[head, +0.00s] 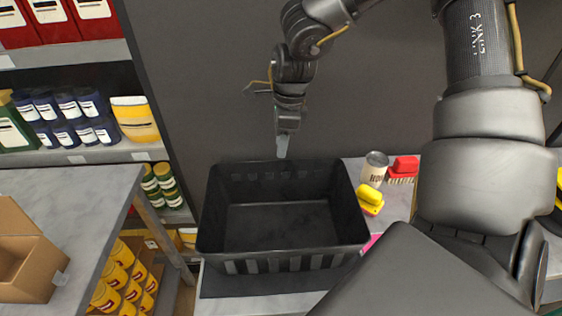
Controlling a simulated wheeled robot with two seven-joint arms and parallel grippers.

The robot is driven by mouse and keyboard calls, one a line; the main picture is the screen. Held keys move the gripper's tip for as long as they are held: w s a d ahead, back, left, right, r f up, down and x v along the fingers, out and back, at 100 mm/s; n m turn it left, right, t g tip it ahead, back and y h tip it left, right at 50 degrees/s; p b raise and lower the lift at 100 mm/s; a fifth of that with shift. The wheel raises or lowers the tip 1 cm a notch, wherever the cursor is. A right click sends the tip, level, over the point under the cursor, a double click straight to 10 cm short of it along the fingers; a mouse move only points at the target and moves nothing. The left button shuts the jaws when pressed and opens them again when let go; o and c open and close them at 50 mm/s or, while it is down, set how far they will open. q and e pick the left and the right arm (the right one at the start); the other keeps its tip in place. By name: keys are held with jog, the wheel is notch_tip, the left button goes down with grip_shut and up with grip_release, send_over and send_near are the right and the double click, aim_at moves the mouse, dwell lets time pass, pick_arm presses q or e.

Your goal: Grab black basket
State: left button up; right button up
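A black basket (282,262) with slotted sides stands upright and looks empty. It sits on a dark mat (250,283) on a light worktop in the middle of the head view. My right gripper (283,147) points down at the basket's far rim, its tip just above or behind that rim. Its fingers are seen edge-on and overlap, so I cannot tell the gap between them or whether they touch the rim. My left gripper is not in view.
A can (374,169), a yellow brush (370,199) and a red brush (402,169) sit right of the basket. Left are a grey table (95,190) with a cardboard box (27,262) and shelves of cans. A dark wall stands behind.

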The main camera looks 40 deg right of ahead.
aim_at(277, 163)
jog(key=shift+s+a+f+p, duration=0.1)
jog(key=shift+a+f+p, duration=0.05)
jog(key=shift+f+p, duration=0.3)
jog(key=f, duration=0.1)
jog(key=f+p, duration=0.1)
jog(key=f, duration=0.1)
jog(key=shift+w+a+f, duration=0.1)
jog(key=shift+w+a, duration=0.15)
jog(key=shift+w, duration=0.05)
jog(key=shift+f+p, duration=0.35)
jog(key=shift+f, duration=0.15)
grip_shut()
dwell(0.6)
